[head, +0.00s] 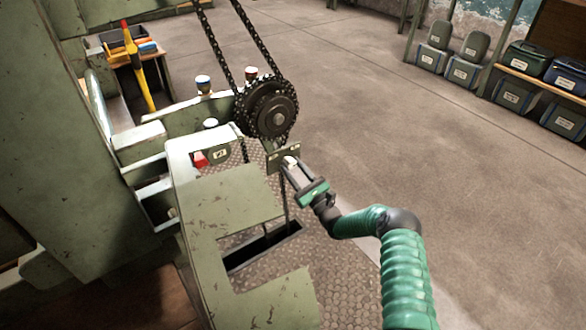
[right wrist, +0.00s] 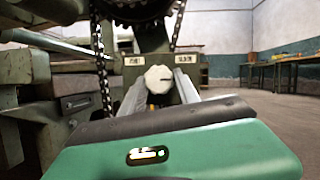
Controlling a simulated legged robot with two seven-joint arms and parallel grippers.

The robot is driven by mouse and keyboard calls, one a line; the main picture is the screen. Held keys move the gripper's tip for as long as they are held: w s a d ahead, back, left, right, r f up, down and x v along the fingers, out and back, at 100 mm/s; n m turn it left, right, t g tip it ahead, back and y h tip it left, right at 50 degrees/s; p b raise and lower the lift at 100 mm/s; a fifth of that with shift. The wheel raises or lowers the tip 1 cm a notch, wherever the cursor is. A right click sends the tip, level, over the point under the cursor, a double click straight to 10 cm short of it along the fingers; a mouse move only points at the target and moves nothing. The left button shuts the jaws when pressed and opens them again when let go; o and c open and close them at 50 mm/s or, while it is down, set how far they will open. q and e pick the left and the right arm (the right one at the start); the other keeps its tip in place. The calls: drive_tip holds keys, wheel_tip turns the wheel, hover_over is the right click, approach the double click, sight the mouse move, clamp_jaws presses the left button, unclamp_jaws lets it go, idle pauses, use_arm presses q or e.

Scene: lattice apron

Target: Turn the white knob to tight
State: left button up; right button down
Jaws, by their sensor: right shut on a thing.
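The white knob (right wrist: 159,79) sits on a small plate under the chain sprocket. In the right wrist view a label stands on each side of it; the left one (right wrist: 133,61) seems to read tight and the right one (right wrist: 189,58) slack. My right gripper (right wrist: 160,90) is shut on the knob, one finger on each side. In the head view the knob (head: 290,161) is a small white spot at the tip of my right gripper (head: 292,167). I cannot tell for sure where the knob points. My left gripper is not in view.
A dark sprocket (head: 270,107) with a hanging chain (head: 215,45) is just above the knob. A green machine frame (head: 230,207) with a red switch (head: 200,160) stands to the left. The floor to the right is clear, with cases (head: 514,95) at the far right.

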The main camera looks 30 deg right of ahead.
drive_tip(key=shift+s+d+f, duration=0.1)
drive_tip(key=shift+f, duration=0.25)
drive_tip(key=c, duration=0.9)
unclamp_jaws()
drive_tip(key=shift+c, duration=0.2)
drive_tip(key=shift+o, duration=0.2)
drive_tip(key=shift+r, duration=0.1)
drive_tip(key=shift+s+d+p, duration=0.1)
drive_tip(key=shift+s+p, duration=0.25)
drive_tip(key=p+v, duration=0.5)
drive_tip(key=v, duration=1.1)
drive_tip(key=shift+f, duration=0.2)
